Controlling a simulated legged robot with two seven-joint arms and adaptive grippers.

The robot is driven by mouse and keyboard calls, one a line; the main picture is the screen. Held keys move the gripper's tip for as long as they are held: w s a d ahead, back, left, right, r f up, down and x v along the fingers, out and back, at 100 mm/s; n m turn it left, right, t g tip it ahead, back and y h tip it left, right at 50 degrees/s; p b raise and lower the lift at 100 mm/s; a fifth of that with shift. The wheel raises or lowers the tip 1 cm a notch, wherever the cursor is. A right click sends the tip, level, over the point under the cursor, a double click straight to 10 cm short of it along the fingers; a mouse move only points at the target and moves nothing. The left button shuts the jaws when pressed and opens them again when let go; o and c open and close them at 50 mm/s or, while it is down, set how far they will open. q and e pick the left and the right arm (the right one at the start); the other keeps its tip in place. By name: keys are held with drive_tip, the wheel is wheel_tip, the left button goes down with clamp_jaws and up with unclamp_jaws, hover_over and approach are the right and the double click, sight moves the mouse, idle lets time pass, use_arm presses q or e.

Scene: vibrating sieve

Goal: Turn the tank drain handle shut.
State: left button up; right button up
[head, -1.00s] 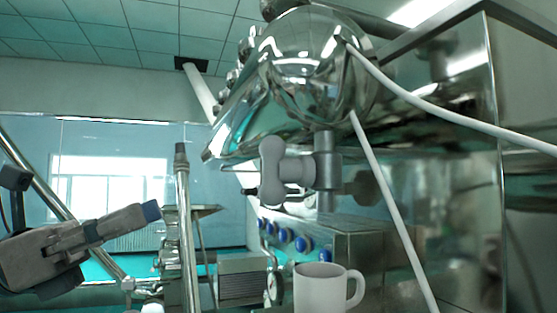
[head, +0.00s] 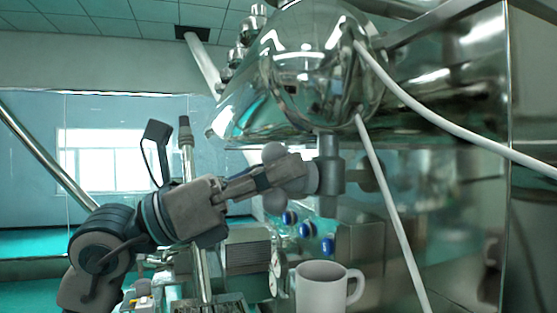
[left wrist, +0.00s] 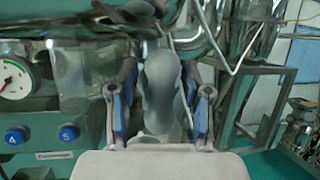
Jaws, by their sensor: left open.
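The tank drain handle (head: 273,152) is a grey, rounded lever on a grey valve (head: 329,165) under the shiny steel tank (head: 300,85). It stands roughly upright; its middle is hidden behind my left gripper (head: 290,172) in the head view. My left gripper reaches it from the left. In the left wrist view the handle (left wrist: 162,85) lies between the two blue-padded fingers of my left gripper (left wrist: 160,108). The fingers are open, with a visible gap to the handle on each side. My right gripper is not in view.
A white mug (head: 322,290) stands below the valve. Blue knobs (head: 305,230) and a gauge (head: 277,268) sit on the panel behind. White hoses (head: 395,215) hang from the tank at the right. Steel frame bars stand at the right in the wrist view.

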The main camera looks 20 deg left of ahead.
use_arm(q)
drive_tip(key=shift+a, duration=0.4)
drive_tip(key=shift+c, duration=1)
drive_tip(key=shift+s, duration=0.1)
clamp_jaws()
drive_tip(key=shift+s, duration=0.1)
